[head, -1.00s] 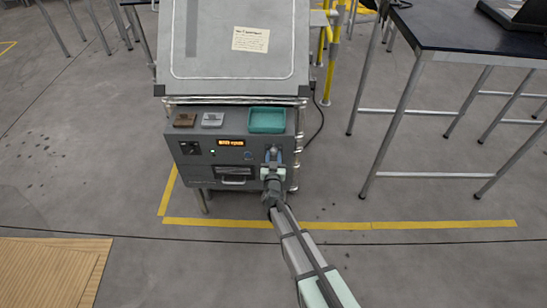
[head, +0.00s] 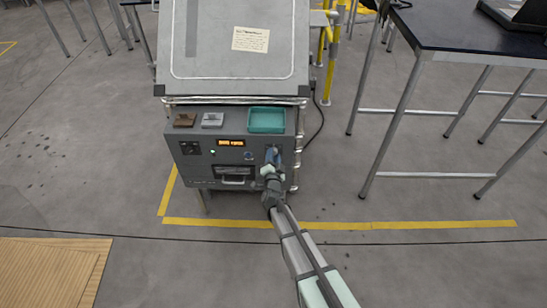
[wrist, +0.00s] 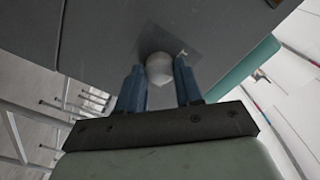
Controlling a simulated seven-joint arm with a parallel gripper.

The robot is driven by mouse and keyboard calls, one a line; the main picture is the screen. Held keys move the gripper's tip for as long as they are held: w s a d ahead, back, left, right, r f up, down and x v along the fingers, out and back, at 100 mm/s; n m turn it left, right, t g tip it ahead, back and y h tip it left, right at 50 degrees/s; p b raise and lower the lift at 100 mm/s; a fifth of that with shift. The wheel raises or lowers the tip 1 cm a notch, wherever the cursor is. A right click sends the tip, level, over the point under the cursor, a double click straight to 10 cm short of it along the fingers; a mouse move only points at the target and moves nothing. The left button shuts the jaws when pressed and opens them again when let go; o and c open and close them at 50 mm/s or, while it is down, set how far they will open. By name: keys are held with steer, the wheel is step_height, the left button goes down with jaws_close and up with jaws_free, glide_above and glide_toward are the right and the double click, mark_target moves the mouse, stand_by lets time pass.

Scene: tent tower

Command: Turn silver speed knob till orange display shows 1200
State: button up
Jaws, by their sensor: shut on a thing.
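The silver speed knob (wrist: 160,67) shows in the wrist view as a pale rounded knob on a dark square plate on the grey panel. My gripper (wrist: 159,80) has its blue fingers on both sides of it and is shut on it. In the head view my gripper (head: 272,157) is at the right of the machine's front panel and hides the knob. The orange display (head: 231,142) is lit left of the gripper; its digits are too small to read surely.
A teal tray (head: 267,120) sits on the machine's ledge above my gripper, with a brown block (head: 184,120) and a grey block (head: 212,120) to its left. A drawer handle (head: 235,181) is below the display. A dark table (head: 470,35) stands at right.

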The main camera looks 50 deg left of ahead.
steer(key=shift+m, duration=1.1)
steer(key=o, duration=1)
steer(key=shift+o, duration=0.2)
steer(key=v, duration=1.4)
steer(key=shift+w, duration=0.1)
